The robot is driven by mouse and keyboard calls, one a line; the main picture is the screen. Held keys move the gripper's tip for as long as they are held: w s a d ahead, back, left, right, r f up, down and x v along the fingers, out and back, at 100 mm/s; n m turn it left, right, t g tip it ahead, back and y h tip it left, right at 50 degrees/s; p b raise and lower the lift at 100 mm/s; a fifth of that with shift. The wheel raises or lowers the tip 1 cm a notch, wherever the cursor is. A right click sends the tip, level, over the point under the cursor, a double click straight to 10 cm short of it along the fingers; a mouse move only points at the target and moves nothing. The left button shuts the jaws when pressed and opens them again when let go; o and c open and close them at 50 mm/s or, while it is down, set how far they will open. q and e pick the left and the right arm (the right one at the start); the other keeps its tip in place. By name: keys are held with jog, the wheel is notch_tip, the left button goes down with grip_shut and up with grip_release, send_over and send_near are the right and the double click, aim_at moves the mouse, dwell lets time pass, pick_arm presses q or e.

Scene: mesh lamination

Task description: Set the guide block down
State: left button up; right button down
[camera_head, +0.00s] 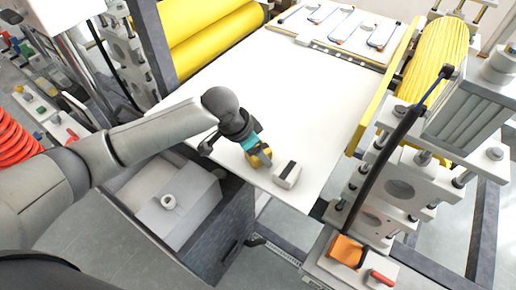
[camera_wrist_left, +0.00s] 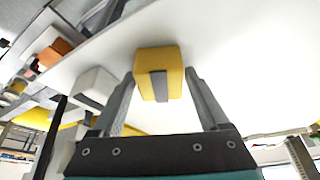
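The guide block appears to be the small yellow block (camera_head: 260,158) near the front edge of the white table sheet (camera_head: 285,90). In the left wrist view the yellow block (camera_wrist_left: 172,62) has a grey stripe on its near face and sits between my left gripper's fingertips (camera_wrist_left: 160,78). In the head view my left gripper (camera_head: 257,152) reaches down from the left. Whether the block's underside touches the white surface is hidden. My right gripper is not in view.
A white block with a dark top (camera_head: 287,174) stands just right of the yellow block. Yellow rollers (camera_head: 205,35) are at the back left, and a yellow roll (camera_head: 440,60) is at the right. An orange piece (camera_head: 346,250) lies at the front right. The sheet's middle is clear.

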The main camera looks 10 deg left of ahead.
pick_arm(q)
jog(key=shift+o, duration=0.9)
jog(key=shift+r, duration=0.2)
jog(key=v, duration=1.2)
jog(key=shift+p, duration=0.35)
jog(key=shift+f, duration=0.1)
